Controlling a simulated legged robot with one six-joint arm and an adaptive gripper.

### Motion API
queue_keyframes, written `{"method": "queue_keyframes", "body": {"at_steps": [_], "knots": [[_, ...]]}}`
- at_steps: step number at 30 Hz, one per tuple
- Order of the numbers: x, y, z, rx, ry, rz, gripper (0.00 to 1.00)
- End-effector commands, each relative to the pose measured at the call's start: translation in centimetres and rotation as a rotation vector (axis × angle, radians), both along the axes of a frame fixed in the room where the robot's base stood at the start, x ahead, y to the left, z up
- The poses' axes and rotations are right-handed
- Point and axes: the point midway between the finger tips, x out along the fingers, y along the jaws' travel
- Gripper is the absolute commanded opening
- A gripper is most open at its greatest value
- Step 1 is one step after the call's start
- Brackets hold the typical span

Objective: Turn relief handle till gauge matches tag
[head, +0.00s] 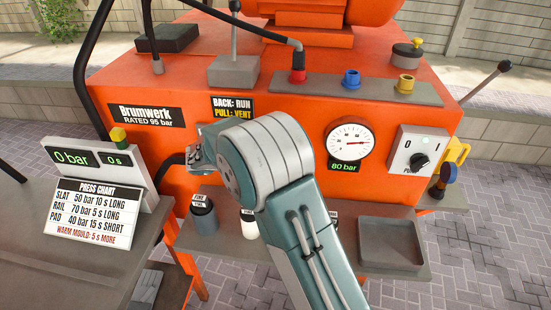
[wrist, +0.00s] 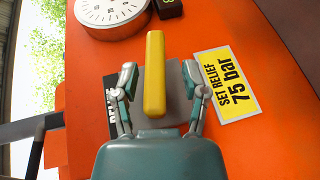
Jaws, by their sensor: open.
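In the wrist view the yellow relief handle (wrist: 155,75) is a straight bar over a grey plate. My gripper (wrist: 158,72) is open, with one finger on each side of the handle and a visible gap to both. The tag (wrist: 226,84) beside it reads "SET RELIEF 75 bar". The round gauge (head: 349,139) has a red needle, and its green readout (head: 344,167) shows 80 bar. The gauge's edge also shows at the top of the wrist view (wrist: 108,12).
A grey switch box (head: 418,150) is right of the gauge. Bottles (head: 203,217) and an empty tray (head: 390,243) sit on the lower shelf. The press chart (head: 93,213) and a 0 bar display (head: 73,157) stand at left. A hose (head: 240,32) arches above the panel.

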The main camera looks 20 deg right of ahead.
Motion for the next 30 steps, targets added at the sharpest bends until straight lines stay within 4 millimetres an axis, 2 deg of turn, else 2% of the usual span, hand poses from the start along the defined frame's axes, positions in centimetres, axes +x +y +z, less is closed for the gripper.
{"method": "queue_keyframes", "body": {"at_steps": [5,15,21,30], "knots": [[0.0,1.1,0.3,-0.001,-0.001,0.002,0.57],[0.1,8.0,1.5,-0.001,0.0,0.004,0.57],[0.1,11.1,2.1,-0.001,0.0,0.003,0.57],[0.1,12.0,2.4,-0.001,0.002,0.0,0.57]]}}
